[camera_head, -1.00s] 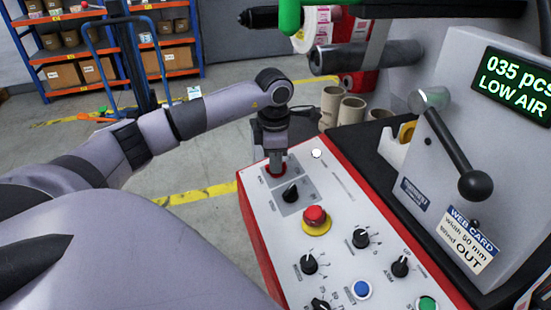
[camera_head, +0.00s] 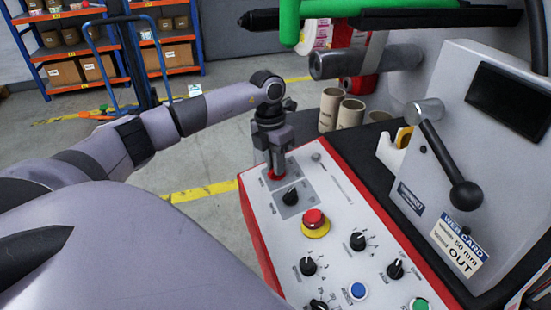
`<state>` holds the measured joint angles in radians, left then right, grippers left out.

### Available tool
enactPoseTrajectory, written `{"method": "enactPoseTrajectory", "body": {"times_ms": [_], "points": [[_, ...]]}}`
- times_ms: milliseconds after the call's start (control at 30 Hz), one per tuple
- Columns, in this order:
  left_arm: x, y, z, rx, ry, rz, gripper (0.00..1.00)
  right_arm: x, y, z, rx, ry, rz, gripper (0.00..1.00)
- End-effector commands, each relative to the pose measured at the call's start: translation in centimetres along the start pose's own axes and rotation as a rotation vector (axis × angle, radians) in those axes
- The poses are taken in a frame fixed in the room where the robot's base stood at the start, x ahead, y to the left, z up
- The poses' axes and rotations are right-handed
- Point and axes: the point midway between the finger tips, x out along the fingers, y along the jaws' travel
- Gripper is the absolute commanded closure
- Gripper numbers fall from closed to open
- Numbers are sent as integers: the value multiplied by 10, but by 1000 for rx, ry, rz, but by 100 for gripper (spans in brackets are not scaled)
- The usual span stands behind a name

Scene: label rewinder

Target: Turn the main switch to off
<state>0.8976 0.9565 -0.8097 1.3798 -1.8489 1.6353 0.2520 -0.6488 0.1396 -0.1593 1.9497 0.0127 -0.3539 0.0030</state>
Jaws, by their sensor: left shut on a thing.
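The main switch (camera_head: 271,177) is a red part at the far left corner of the white control panel (camera_head: 335,200). My left gripper (camera_head: 276,165) points down over it and is shut on it. The fingers hide most of the switch, so its handle angle is hard to see. The display (camera_head: 508,105) on the grey housing is dark. A small round lamp (camera_head: 316,157) on the panel beside the gripper is grey and unlit. My right gripper is not in view.
A black-knobbed lever (camera_head: 465,194) stands at right. Cardboard cores (camera_head: 350,112) are behind the panel. Shelves (camera_head: 75,45) are far left.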

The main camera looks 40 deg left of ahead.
Motion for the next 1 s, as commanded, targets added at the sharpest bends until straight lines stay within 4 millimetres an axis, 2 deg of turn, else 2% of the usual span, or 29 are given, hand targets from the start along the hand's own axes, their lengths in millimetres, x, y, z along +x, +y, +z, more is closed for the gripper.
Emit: {"method": "enactPoseTrajectory", "body": {"times_ms": [667,700,767,1000], "points": [[-2,1,1,-65,-7,-17,100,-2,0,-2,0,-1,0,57],[-2,1,1,-65,-6,-17,76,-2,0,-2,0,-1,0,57],[-2,1,1,-64,-6,-16,61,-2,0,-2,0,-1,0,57],[-1,1,0,-62,-3,-15,61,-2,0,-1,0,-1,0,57]]}}
